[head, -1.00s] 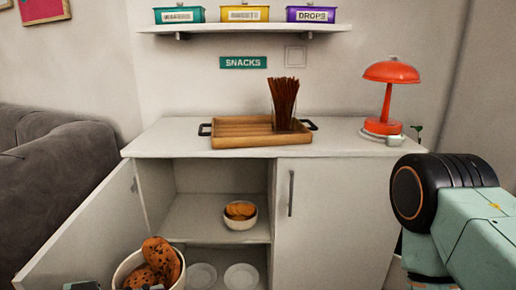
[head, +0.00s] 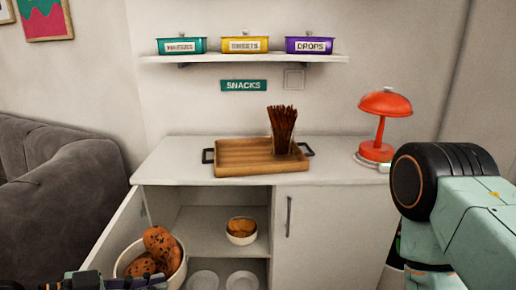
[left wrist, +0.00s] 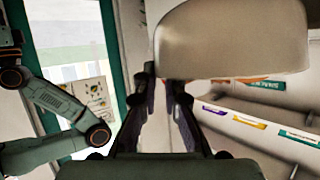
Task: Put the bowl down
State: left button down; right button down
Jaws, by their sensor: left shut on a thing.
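A white bowl (head: 178,277) filled with large chocolate-chip cookies is at the lower left of the head view, in front of the open cabinet. In the left wrist view the bowl (left wrist: 232,40) is a smooth pale shape at the top. My left gripper (left wrist: 168,78) is shut on the bowl's edge. In the head view only a dark bit of it (head: 118,283) shows at the bottom edge, beside the bowl. My right gripper is out of view; only my right arm shows.
The cabinet top (head: 185,160) holds a wooden tray (head: 235,158) with a glass of sticks (head: 282,130) and a red lamp (head: 384,104). Left of the tray is free room. Inside are a small bowl of cookies (head: 242,238) and plates (head: 243,281). The open door (head: 110,240) stands left.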

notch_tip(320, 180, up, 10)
jog(key=p, duration=0.9)
